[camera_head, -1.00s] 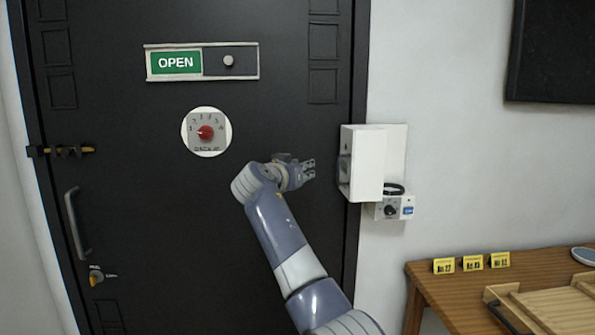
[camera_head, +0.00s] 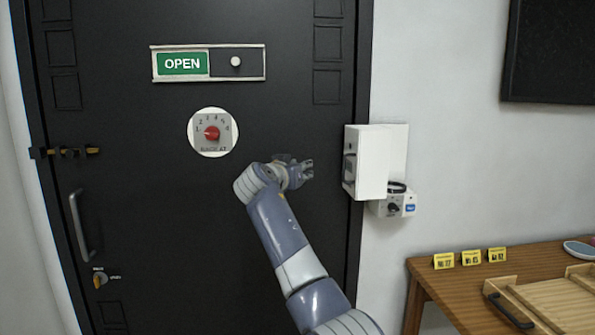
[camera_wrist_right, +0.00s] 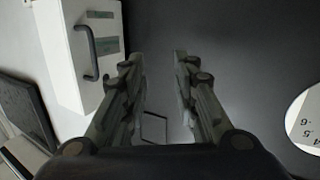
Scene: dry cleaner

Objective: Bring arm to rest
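My right arm comes up from the lower right in the head view. Its gripper (camera_head: 306,170) is in front of the dark door (camera_head: 140,220), between the round dial with the red knob (camera_head: 211,133) and the white wall box (camera_head: 370,165). In the right wrist view, the two fingers of the gripper (camera_wrist_right: 160,75) stand apart with nothing between them. The white box with its dark handle (camera_wrist_right: 85,55) shows on the left there, apart from the fingers. My left gripper is in neither view.
An OPEN slider sign (camera_head: 208,63) is above the dial. A door handle (camera_head: 80,225), a latch (camera_head: 65,152) and a small knob (camera_head: 98,280) are on the door's left side. A wooden table (camera_head: 430,280) with yellow tags (camera_head: 471,258) and a wooden tray (camera_head: 510,318) stands at lower right.

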